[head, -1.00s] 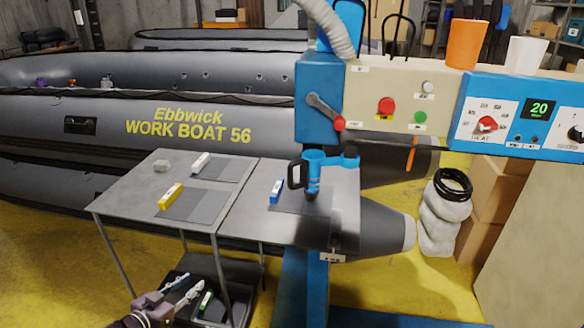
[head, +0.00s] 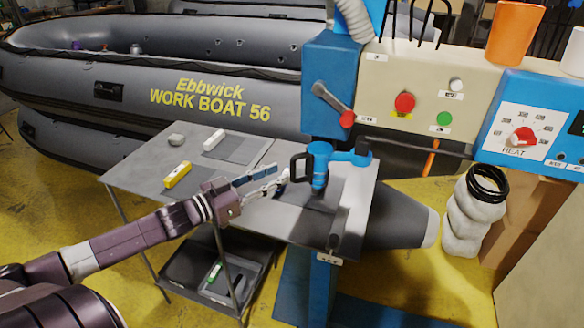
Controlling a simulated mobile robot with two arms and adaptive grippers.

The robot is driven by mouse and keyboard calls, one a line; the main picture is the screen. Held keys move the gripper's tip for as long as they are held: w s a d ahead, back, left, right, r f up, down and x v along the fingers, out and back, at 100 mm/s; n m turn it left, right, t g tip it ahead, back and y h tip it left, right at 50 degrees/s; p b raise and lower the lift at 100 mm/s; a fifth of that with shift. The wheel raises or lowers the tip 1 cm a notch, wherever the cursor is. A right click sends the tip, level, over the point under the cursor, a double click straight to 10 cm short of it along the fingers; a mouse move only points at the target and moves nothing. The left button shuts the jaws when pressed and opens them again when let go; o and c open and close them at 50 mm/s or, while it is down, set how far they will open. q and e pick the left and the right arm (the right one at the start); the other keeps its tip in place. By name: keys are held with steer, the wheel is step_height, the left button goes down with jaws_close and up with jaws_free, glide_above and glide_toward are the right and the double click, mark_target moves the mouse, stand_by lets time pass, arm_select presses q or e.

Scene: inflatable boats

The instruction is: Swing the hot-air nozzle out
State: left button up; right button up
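The hot-air nozzle unit (head: 320,164) is a blue upright cylinder with a blue arm running right to the machine and a black loop handle (head: 297,167) on its left side. It stands over the right end of the grey work table (head: 346,228). My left gripper (head: 279,180) reaches in from the lower left over the table, its fingers pointing at the handle. The fingers look apart, with the tips just left of the handle; I see no grip on it. My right gripper is not in view.
The machine carries a lever with a red knob (head: 347,119), a red button (head: 404,102) and a heat dial (head: 522,137). A yellow-handled tool (head: 177,175) and a white-handled tool (head: 214,140) lie on the table. An orange cup (head: 515,32) stands on top.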

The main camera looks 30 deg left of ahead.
mark_target(293, 176)
arm_select(q)
steer(key=x, duration=0.5)
steer(key=shift+w, duration=0.25)
steer(key=shift+w+d+f, duration=0.15)
steer(key=shift+w, duration=0.15)
steer(key=c, duration=0.7)
jaws_close()
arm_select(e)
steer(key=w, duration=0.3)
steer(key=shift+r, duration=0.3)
